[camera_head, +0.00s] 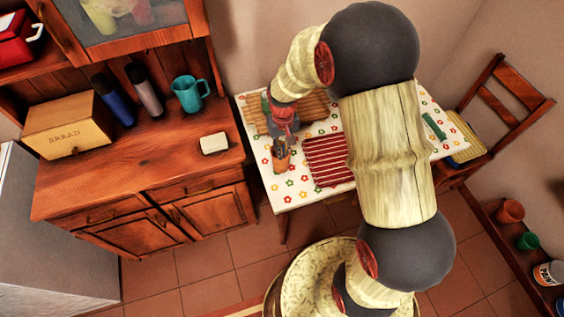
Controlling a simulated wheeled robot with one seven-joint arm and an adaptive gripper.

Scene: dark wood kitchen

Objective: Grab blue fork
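I cannot make out a blue fork anywhere in the head view. My gripper (281,152) is small and far off, pointing down over the left part of the table (295,193), which has a white flowered cloth. Its fingers blend with something brown and dark around them, so I cannot tell whether they are open or hold anything. My arm hides much of the table's middle and right.
A red striped cloth (325,160) and a wooden board (312,106) lie on the table. A green item (433,126) lies at its right. A chair (505,105) stands right. The cabinet at left bears a bread box (66,127) and a teal jug (187,94).

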